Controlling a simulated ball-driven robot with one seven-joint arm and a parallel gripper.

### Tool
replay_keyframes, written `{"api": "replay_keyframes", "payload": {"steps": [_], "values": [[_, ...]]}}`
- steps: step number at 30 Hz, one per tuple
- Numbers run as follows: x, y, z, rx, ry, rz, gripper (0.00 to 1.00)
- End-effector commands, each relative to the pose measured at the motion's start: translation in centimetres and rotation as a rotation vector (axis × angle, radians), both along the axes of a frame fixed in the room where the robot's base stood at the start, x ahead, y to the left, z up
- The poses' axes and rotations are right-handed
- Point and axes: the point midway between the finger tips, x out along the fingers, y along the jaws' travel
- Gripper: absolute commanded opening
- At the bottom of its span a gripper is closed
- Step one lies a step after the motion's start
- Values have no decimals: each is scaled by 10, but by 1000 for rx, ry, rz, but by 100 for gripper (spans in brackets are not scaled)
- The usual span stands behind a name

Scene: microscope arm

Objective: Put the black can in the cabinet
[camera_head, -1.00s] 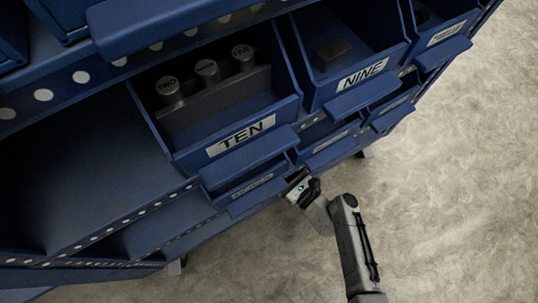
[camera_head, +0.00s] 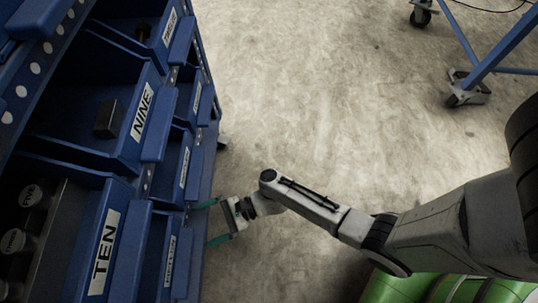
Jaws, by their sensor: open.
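The blue cabinet (camera_head: 140,262) fills the left side of the head view, with open-fronted bins labelled TEN and NINE. No black can is clearly visible; dark cylinders with marked tops (camera_head: 14,241) stand in the TEN bin, cut by the left edge. A small dark block (camera_head: 107,118) sits in the NINE bin. My gripper (camera_head: 203,224) is open and empty beside the cabinet's front, its two teal fingers spread and pointing at the lower bins. I cannot tell whether the fingertips touch the cabinet.
Bare grey concrete floor (camera_head: 310,110) lies right of the cabinet. A blue wheeled frame (camera_head: 490,60) with casters stands at the upper right. Bin lips (camera_head: 160,125) stick out from the cabinet front near my gripper.

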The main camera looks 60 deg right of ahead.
Motion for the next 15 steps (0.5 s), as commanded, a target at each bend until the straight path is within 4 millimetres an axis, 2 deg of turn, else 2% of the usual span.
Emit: {"api": "replay_keyframes", "payload": {"steps": [5, 8, 11, 15], "values": [[-44, -14, 1, -415, -294, 317, 100], [-67, -34, 1, -646, -431, 501, 100], [-86, -60, 5, -869, -543, 682, 100], [-108, -108, 23, -1166, -637, 928, 100]]}}
